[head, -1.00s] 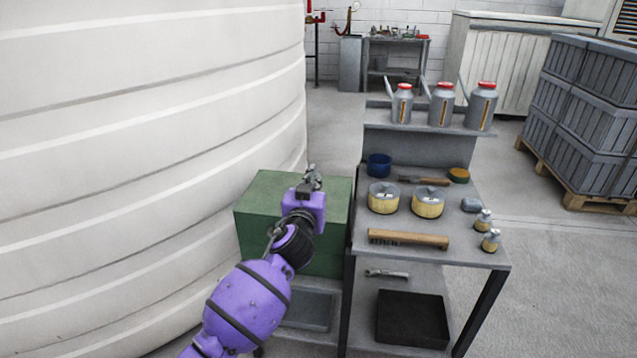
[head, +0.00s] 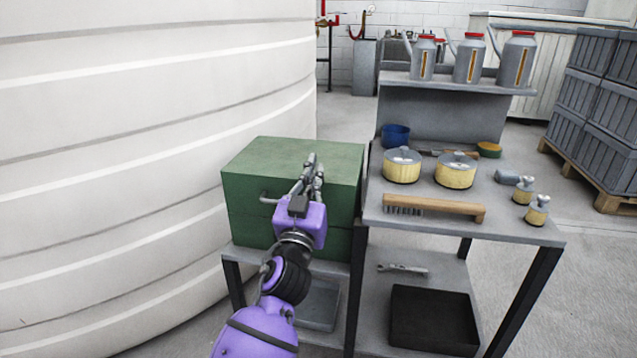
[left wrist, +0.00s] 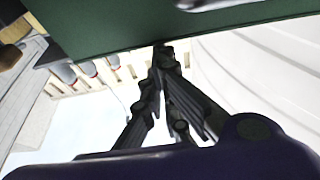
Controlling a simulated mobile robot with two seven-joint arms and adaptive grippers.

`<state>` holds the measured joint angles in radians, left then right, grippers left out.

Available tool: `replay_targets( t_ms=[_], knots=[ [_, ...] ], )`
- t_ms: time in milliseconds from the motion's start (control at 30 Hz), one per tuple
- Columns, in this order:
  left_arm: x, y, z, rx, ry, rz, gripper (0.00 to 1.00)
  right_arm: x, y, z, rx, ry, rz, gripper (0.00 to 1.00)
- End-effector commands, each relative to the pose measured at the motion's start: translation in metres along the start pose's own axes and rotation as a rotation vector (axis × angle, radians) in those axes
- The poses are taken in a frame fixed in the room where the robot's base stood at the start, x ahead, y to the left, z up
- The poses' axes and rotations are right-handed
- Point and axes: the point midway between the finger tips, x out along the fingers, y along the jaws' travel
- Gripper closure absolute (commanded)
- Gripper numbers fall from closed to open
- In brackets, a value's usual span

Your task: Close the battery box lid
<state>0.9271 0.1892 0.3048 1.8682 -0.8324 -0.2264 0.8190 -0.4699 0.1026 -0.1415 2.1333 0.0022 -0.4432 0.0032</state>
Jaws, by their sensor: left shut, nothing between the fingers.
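The green battery box (head: 240,225) stands on a low grey stand beside the white tank. Its green lid (head: 265,155) lies level over the box, with a thin seam along the front and no open gap that I can see. A small handle (head: 268,198) shows on the front, left of my arm. My left gripper (head: 314,166) is shut and empty, with its fingertips in front of or over the lid; I cannot tell if they touch. In the left wrist view the closed fingers (left wrist: 160,55) point at a green face of the box (left wrist: 110,28). My right gripper is out of view.
The large white tank (head: 150,150) fills the left. A grey bench (head: 400,225) close on the right bears a brush (head: 435,206), tins (head: 403,165) and small bottles. Oil cans (head: 468,60) stand on its raised shelf. Open floor lies further right.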

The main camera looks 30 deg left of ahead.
Motion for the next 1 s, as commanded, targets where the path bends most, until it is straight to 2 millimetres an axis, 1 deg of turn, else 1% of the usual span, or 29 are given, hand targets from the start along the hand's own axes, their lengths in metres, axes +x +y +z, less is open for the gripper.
replay_targets(
  t_ms=[33, 133, 233, 733, 867, 967, 1000],
  knots=[
    [-0.002, -0.001, 0.007, 0.0, 0.002, -0.002, 1.0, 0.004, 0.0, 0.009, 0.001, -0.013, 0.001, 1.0],
    [-0.003, -0.001, 0.007, 0.001, 0.011, -0.002, 1.0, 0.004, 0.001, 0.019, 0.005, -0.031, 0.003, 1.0],
    [-0.003, -0.001, 0.008, 0.001, 0.015, -0.002, 1.0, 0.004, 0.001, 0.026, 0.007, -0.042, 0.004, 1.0],
    [-0.004, -0.001, 0.01, 0.0, 0.008, -0.004, 1.0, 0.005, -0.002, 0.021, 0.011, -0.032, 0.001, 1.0],
    [0.001, -0.002, -0.002, -0.001, 0.011, -0.004, 1.0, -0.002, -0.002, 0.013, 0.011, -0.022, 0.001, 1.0],
    [0.007, -0.004, -0.02, -0.002, 0.018, -0.001, 1.0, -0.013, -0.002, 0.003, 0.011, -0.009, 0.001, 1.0],
    [0.011, -0.004, -0.029, -0.003, 0.022, 0.0, 1.0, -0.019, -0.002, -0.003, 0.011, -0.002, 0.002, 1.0]
  ],
)
